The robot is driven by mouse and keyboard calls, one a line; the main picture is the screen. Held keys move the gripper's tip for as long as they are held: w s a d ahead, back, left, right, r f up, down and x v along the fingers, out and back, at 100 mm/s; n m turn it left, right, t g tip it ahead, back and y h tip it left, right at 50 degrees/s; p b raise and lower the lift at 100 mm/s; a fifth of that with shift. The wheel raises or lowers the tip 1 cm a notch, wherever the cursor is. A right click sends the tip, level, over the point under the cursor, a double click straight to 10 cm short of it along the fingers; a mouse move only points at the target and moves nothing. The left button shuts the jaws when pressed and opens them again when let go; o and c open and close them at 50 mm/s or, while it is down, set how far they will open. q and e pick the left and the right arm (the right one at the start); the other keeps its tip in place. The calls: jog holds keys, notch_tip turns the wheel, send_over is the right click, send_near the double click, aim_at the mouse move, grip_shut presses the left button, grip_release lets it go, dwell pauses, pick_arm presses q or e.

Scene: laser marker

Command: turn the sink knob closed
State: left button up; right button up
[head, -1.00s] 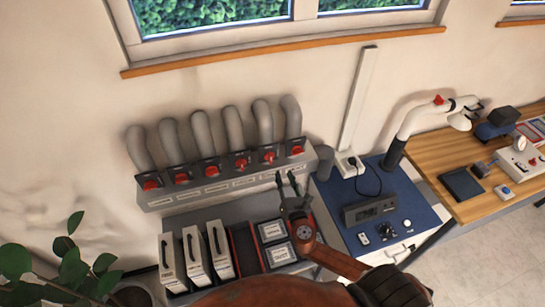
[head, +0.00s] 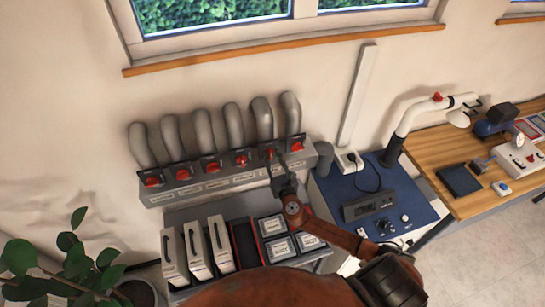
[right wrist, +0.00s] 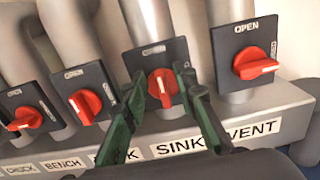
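The sink knob is a red knob with a white pointer mark on a dark square plate; it shows in the right wrist view (right wrist: 162,88) above the SINK label (right wrist: 181,146). Its mark stands about upright, toward the OPEN lettering. In the head view it is the second knob from the right (head: 270,153), partly covered by my gripper. My right gripper (head: 276,162) is open in front of it. In the right wrist view its green fingers (right wrist: 159,75) lie to the left and right of the knob; I cannot tell whether they touch it. My left gripper is not in view.
The vent knob (right wrist: 255,63) sits close to the right finger, and another red knob (right wrist: 85,103) is to the left. Grey pipes rise behind the panel (head: 215,184). A blue-topped bench (head: 345,193) stands to the right.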

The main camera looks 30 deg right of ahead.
jog(key=shift+c, duration=0.2)
grip_shut()
dwell(0.3)
jog(key=m+b, duration=0.2)
jog(key=m, duration=0.1)
jog(key=d+m+b, duration=0.1)
jog(key=m+b, duration=0.3)
jog(key=m, duration=0.1)
jog(key=shift+s+d+f+m, duration=0.2)
jog(key=shift+f+m, duration=0.1)
jog(key=shift+f, duration=0.1)
jog(key=m+b, duration=0.1)
jog(key=m, duration=0.2)
jog(key=m+b, duration=0.1)
jog(key=m, duration=0.2)
jog(key=f+m, duration=0.1)
jog(key=m, duration=0.2)
jog(key=shift+d+f+b, duration=0.1)
jog(key=shift+d+b, duration=0.15)
jog(key=shift+b, duration=0.15)
jog(key=shift+m, duration=0.3)
